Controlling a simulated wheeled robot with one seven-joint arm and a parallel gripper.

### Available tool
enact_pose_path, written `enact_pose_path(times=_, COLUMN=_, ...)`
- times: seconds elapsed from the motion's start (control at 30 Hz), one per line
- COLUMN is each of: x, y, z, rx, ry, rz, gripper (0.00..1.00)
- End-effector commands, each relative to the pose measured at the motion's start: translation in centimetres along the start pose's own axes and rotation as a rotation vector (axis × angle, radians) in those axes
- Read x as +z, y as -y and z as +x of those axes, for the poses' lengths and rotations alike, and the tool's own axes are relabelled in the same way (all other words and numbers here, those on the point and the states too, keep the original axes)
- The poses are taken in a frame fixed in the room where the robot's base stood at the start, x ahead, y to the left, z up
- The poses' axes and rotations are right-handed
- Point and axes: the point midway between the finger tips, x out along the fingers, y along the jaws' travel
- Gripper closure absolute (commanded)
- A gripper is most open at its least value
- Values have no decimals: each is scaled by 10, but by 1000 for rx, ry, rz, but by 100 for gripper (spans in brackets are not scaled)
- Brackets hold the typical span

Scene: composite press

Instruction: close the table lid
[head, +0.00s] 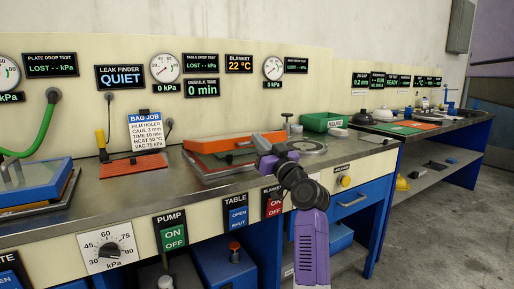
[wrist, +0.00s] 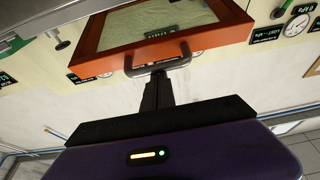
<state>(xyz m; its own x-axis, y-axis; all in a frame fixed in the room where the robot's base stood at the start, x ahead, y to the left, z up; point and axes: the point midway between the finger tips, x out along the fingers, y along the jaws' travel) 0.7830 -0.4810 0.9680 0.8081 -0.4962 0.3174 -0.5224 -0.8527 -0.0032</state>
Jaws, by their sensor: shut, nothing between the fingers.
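The table lid (head: 225,143) is an orange-framed panel over the worktop at the middle of the head view. My gripper (head: 262,147) is at the lid's front right edge. In the wrist view my gripper (wrist: 158,76) is shut and empty, its tips right at the handle bar; contact is unclear.
A green box (head: 320,122) and a round metal plate (head: 308,147) lie right of the lid. A bag job card (head: 145,131) stands to the left. The TABLE switch (head: 237,214) and BLANKET switch (head: 273,205) are on the front panel. Bare worktop (head: 130,192) lies left of the lid.

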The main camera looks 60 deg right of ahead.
Motion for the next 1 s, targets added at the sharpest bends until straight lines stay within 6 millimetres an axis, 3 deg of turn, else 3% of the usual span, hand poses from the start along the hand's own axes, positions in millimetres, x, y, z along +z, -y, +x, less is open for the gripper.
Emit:
enact_pose_path(times=0.03, x=18, y=-1, z=-8, rx=1, ry=-18, rz=0, gripper=100)
enact_pose_path(times=0.1, x=26, y=0, z=-12, rx=0, ry=-46, rz=1, gripper=100)
enact_pose_path(times=0.6, x=63, y=0, z=-31, rx=-1, ry=-96, rz=-1, gripper=100)
enact_pose_path(times=1.0, x=46, y=4, z=-22, rx=-1, ry=-95, rz=0, gripper=100)
